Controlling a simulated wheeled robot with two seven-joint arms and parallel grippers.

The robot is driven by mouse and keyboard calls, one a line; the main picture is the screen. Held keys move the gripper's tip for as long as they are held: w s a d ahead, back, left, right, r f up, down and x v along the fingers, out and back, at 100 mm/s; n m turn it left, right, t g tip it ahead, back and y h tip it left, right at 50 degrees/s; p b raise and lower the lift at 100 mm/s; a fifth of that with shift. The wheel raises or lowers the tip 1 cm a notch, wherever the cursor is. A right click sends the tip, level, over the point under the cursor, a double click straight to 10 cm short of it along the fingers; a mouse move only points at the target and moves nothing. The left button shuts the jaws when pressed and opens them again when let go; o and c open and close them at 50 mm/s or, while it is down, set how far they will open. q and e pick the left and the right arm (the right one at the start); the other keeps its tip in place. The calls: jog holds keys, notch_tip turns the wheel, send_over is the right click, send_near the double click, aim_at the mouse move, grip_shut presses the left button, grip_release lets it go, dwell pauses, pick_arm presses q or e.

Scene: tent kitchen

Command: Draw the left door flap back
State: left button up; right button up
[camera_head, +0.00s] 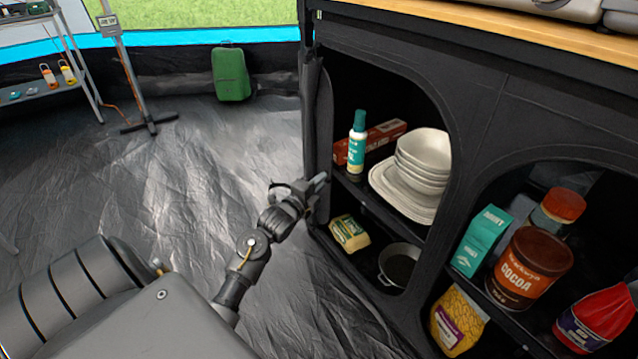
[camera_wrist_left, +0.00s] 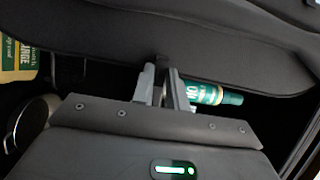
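The left door flap (camera_head: 325,115) is dark fabric, standing as a narrow strip at the left side of the black cabinet's left opening, whose shelves show. In the left wrist view the flap (camera_wrist_left: 230,55) is a wide dark panel with a curved edge. My left gripper (camera_head: 319,183) is at the flap's edge, low on the opening's left side. In the left wrist view my left gripper's fingers (camera_wrist_left: 162,85) are close together on a small dark piece at the flap's edge. The fingertips partly hide that piece. My right gripper is not in view.
The left opening holds a green-capped bottle (camera_head: 357,145), white bowls (camera_head: 424,155), plates, a yellow pack (camera_head: 349,233) and a pan (camera_head: 401,265). The right opening holds a cocoa tub (camera_head: 528,268) and other groceries.

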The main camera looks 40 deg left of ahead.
aim_at(322, 165)
pick_arm(q)
grip_shut()
jog(key=a, duration=0.2)
jog(key=w+a, duration=0.1)
jog(key=a, duration=0.1)
jog(key=shift+w, duration=0.15)
jog(key=shift+a, duration=0.4)
jog(key=shift+r, duration=0.1)
jog(key=shift+a, duration=0.1)
jog(key=shift+o, duration=1.8)
grip_release()
jog(key=shift+w, duration=0.1)
jog(key=shift+o, duration=0.5)
